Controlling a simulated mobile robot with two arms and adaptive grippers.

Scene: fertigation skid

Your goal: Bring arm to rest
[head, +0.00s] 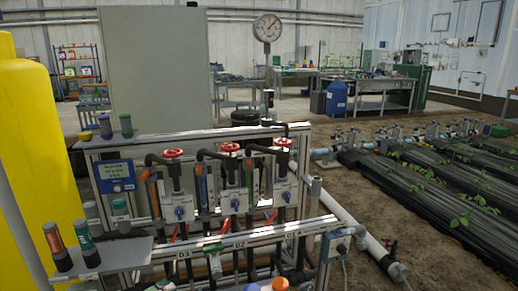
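Neither of my grippers and no part of my arms shows in the head view. The fertigation skid (215,246) stands in front of me, a grey frame with numbered channels. Three red handwheels sit along its top: a left one (172,153), a middle one (230,147) and a right one (282,142). Below them are white panels with blue fittings, such as the left panel (180,200). A small blue-and-white controller (114,178) is mounted at the skid's left. A round gauge (267,28) stands up behind the skid.
A yellow tank (40,140) stands close at the left. A shelf (110,254) beside it carries capped bottles. A white pipe (345,218) runs along the skid's right side. Planted rows (430,185) lie at the right, with bare floor between. A blue barrel (337,98) stands farther back.

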